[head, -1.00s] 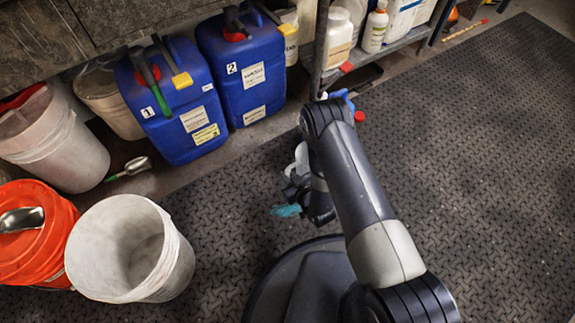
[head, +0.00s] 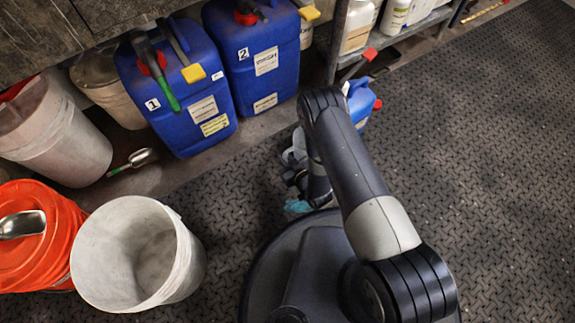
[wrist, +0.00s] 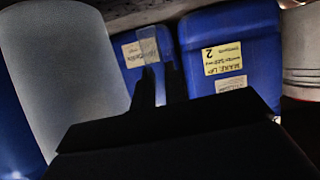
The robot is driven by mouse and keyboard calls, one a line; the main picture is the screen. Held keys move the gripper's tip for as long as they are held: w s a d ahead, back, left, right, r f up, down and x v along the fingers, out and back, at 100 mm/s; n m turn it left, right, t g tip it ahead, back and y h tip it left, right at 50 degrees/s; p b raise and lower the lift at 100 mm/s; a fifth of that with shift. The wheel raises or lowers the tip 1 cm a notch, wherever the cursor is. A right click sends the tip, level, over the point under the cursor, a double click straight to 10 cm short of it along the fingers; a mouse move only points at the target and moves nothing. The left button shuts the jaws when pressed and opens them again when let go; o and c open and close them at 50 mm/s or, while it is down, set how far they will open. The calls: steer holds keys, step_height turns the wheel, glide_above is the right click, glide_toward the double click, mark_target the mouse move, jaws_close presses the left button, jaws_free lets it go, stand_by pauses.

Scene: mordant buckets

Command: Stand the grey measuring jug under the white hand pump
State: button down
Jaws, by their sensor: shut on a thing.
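The grey measuring jug shows in the wrist view as a large pale grey body (wrist: 65,65) close at the left. In the head view a light grey part of it (head: 293,155) shows beside my gripper, the rest hidden behind my arm. My gripper (head: 305,182) is low over the floor mat, in front of the blue canisters. Its dark fingers (wrist: 160,85) show in the wrist view. I cannot make out the white hand pump in either view.
Blue canisters 1 (head: 180,95) and 2 (head: 255,65) stand along the wall. A blue container with a red cap (head: 361,100) is partly behind my arm. A white bucket (head: 185,260) and an orange one (head: 65,235) stand at left. The right-hand floor (head: 500,170) is clear.

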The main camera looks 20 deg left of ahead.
step_height(320, 180, down, 4)
steer(key=shift+f+b, duration=0.25)
steer(key=shift+b, duration=0.75)
steer(key=shift+r, duration=0.15)
steer(key=c, duration=1.9)
jaws_free()
steer(key=shift+f, duration=0.2)
steer(key=o, duration=0.4)
steer(key=shift+o, duration=0.2)
